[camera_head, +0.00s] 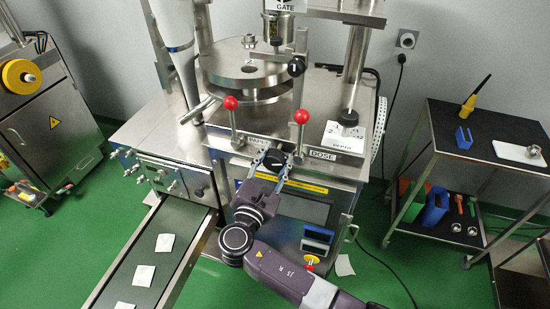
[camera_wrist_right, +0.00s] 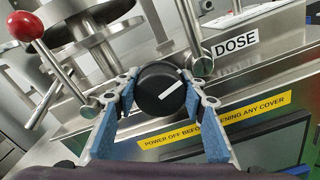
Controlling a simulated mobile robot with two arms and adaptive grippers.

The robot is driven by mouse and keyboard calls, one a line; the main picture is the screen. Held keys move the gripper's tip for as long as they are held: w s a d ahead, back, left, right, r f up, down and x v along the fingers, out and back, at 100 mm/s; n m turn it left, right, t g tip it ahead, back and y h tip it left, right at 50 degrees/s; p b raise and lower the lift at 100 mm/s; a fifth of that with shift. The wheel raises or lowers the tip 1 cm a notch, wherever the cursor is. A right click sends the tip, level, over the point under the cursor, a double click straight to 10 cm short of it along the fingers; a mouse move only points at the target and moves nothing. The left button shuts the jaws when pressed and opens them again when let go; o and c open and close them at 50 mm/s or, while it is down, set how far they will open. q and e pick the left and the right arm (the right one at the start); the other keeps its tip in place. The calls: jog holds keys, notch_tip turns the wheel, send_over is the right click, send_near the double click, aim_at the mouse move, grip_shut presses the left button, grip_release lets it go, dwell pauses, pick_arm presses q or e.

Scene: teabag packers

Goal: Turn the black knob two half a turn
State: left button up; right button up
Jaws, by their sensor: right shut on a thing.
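The black knob (camera_wrist_right: 160,92) sits on the front of the steel machine, left of the DOSE label, with a white mark on its face. It also shows in the head view (camera_head: 275,159). My right gripper (camera_wrist_right: 157,100) is shut on the knob, one blue-padded finger on each side of it. In the wrist view the white mark is tilted, rising to the right. In the head view my right arm reaches up to the knob from below (camera_head: 272,168). My left gripper is not in view.
Two red-ball levers (camera_head: 230,103) (camera_head: 301,117) stand above the knob on either side. A conveyor (camera_head: 145,268) with white teabags runs at lower left. A black cart (camera_head: 475,150) with tools stands at right.

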jog(key=o, duration=0.9)
jog(key=v, duration=1.2)
jog(key=shift+o, duration=0.4)
